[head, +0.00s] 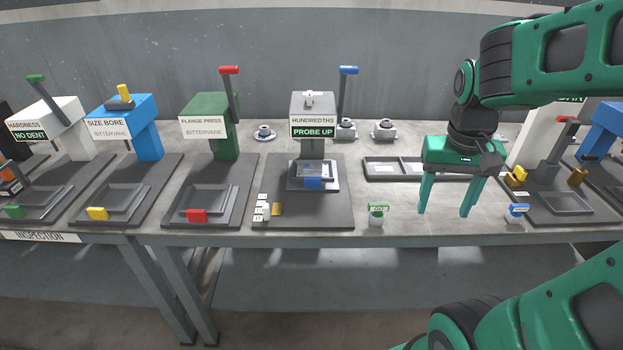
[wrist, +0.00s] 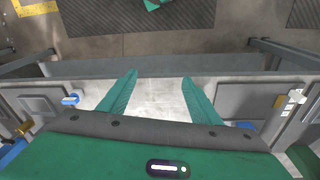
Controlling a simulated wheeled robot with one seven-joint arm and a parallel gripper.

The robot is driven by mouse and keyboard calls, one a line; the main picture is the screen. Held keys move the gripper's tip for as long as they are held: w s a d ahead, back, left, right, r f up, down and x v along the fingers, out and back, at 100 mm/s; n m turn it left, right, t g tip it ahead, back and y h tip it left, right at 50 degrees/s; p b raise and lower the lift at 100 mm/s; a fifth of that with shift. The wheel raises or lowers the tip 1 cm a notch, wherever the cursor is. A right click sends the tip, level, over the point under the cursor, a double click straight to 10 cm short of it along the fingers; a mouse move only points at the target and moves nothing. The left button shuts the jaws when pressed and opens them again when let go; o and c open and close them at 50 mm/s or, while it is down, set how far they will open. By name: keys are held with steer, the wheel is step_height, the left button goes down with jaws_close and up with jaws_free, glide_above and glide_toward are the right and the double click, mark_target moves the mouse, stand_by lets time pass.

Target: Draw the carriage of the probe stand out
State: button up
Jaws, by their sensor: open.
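The probe stand (head: 312,110) is the grey station signed HUNDREDTHS, with a display reading PROBE UP and a blue-topped lever (head: 348,71) at its right. Its carriage (head: 329,183) is a light plate low under the head, with a blue handle (head: 313,184) at its front. A small light part seems to sit on the carriage. My gripper (head: 445,212) is open and empty, pointing down over the bench to the right of the stand, apart from the handle. In the wrist view its two fingers (wrist: 159,77) are spread over bare bench.
A green-labelled cup (head: 376,214) stands between stand and gripper; a blue-labelled cup (head: 516,213) stands right of the gripper. A divided tray (head: 408,178) lies behind. White tags (head: 262,209) and a brass piece (head: 277,209) are at the stand's front left. Other stations line the bench.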

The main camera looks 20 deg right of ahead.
steer(key=w+a+n+t, duration=0.1)
steer(key=w+a, duration=0.2)
steer(key=w, duration=0.5)
steer(key=w+a+t, duration=0.1)
steer(key=w+a, duration=0.3)
steer(key=w, duration=0.4)
steer(key=n+t, duration=0.1)
steer(key=t, duration=0.1)
glide_toward(313, 177)
steer(key=x, duration=1)
steer(key=shift+f, duration=0.15)
